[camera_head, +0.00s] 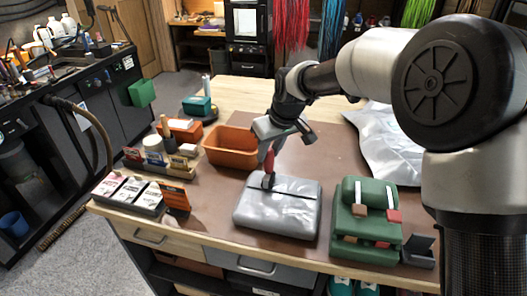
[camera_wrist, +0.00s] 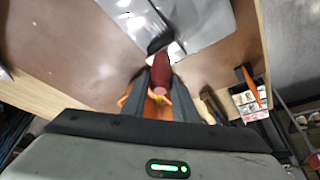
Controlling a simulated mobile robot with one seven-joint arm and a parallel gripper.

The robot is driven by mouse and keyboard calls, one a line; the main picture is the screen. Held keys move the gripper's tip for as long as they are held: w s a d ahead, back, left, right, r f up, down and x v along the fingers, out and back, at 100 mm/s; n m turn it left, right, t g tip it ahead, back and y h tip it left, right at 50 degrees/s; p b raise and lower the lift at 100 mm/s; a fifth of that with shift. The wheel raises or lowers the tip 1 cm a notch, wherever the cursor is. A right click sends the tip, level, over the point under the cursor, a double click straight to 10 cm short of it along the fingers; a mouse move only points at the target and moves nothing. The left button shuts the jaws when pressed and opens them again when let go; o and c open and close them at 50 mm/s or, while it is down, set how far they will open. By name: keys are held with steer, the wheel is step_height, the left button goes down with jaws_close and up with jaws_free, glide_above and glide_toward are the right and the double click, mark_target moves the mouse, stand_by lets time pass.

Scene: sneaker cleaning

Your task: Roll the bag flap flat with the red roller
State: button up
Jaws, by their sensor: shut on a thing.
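A grey silvery bag (camera_head: 278,214) lies on the brown mat near the table's front edge. A dark line marks its flap edge across the top. My gripper (camera_head: 268,147) is above the bag's back left part, shut on the red handle of the roller (camera_head: 269,166). The roller's dark head reaches down to the bag near the flap line; whether it presses on it I cannot tell. In the wrist view the fingers (camera_wrist: 160,92) close around the dark red roller handle (camera_wrist: 161,72), with its black head over the bag (camera_wrist: 200,18).
A green case (camera_head: 366,216) stands right of the bag, with a small dark box (camera_head: 418,251) beside it. An orange bin (camera_head: 231,146) is behind left. Card holders (camera_head: 130,193) are at left. A silvery sheet (camera_head: 388,140) lies at back right.

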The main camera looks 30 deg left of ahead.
steer(key=w+d, duration=0.2)
steer(key=d, duration=0.6)
steer(key=shift+b, duration=0.4)
stand_by(0.6)
steer(key=shift+d+r, duration=0.1)
steer(key=shift+s+a+f, duration=0.2)
steer(key=shift+f, duration=0.05)
stand_by(1.3)
steer(key=shift+s+a+r+p, duration=0.1)
steer(key=shift+s+a, duration=0.15)
steer(key=shift+a, duration=0.95)
steer(key=shift+s+a+r+p, duration=0.1)
steer(key=shift+s+a, duration=0.1)
steer(key=shift+a, duration=0.95)
steer(key=shift+s+a+r+p, duration=0.1)
steer(key=shift+s+a, duration=0.15)
steer(key=shift+a, duration=0.95)
steer(key=a, duration=0.3)
steer(key=shift+s+a+f, duration=0.1)
steer(key=shift+s+f, duration=0.05)
steer(key=shift+s, duration=0.25)
